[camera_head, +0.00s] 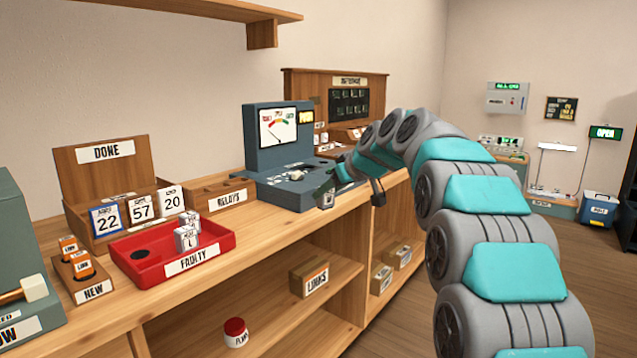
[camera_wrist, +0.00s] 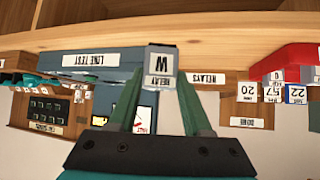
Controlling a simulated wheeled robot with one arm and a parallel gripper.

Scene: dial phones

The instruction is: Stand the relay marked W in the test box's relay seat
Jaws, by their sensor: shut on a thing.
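My gripper (camera_head: 331,185) is shut on the relay marked W, a small pale block. In the wrist view, which looks upside down, the relay (camera_wrist: 161,66) sits between the fingertips of my gripper (camera_wrist: 160,84) with its W label facing the camera. The blue-grey test box (camera_head: 268,128) stands on the bench with an upright dial panel and a low deck; in the wrist view its front (camera_wrist: 70,60) reads LINE TEST. My gripper is at the right front of the deck, apparently above or in front of its edge. I cannot make out the relay seat clearly.
The wooden RELAYS box (camera_head: 215,190) stands left of the test box. The red FAULTY tray (camera_head: 215,240) holds small relays. Left are the DONE rack (camera_head: 75,170) and NEW block (camera_head: 85,290). A wooden cabinet (camera_head: 376,90) stands behind the test box.

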